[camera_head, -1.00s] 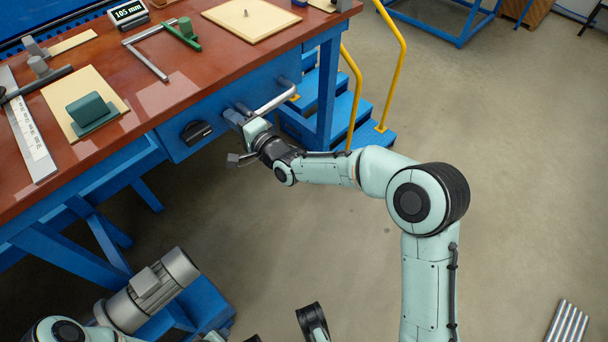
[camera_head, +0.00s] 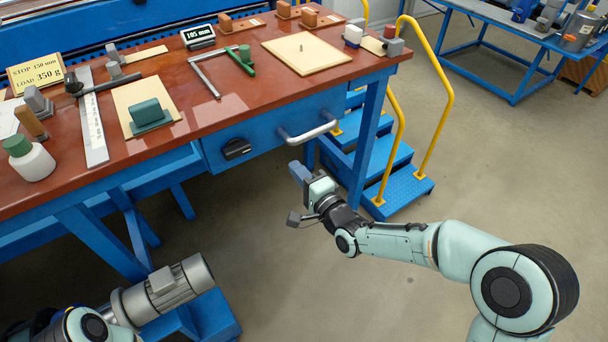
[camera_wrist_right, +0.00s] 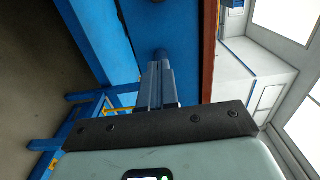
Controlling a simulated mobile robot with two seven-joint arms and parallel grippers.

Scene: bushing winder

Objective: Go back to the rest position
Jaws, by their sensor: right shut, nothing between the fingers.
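My right gripper (camera_head: 297,172) is in front of the workbench in the head view. Its fingers are shut with nothing between them. It hangs below and apart from the metal bar handle (camera_head: 308,133) on the blue drawer front (camera_head: 270,137). In the right wrist view the closed fingers (camera_wrist_right: 160,88) point at the blue bench side. My left arm shows only as a link at the lower left of the head view; its gripper is out of sight.
The red-brown bench top (camera_head: 225,115) carries a caliper, blocks, a white bottle (camera_head: 30,160) and a display (camera_head: 199,37). Blue steps (camera_head: 400,190) with yellow rails (camera_head: 440,100) stand right of my right gripper. A grey motor (camera_head: 165,290) is at the lower left. Open floor lies between.

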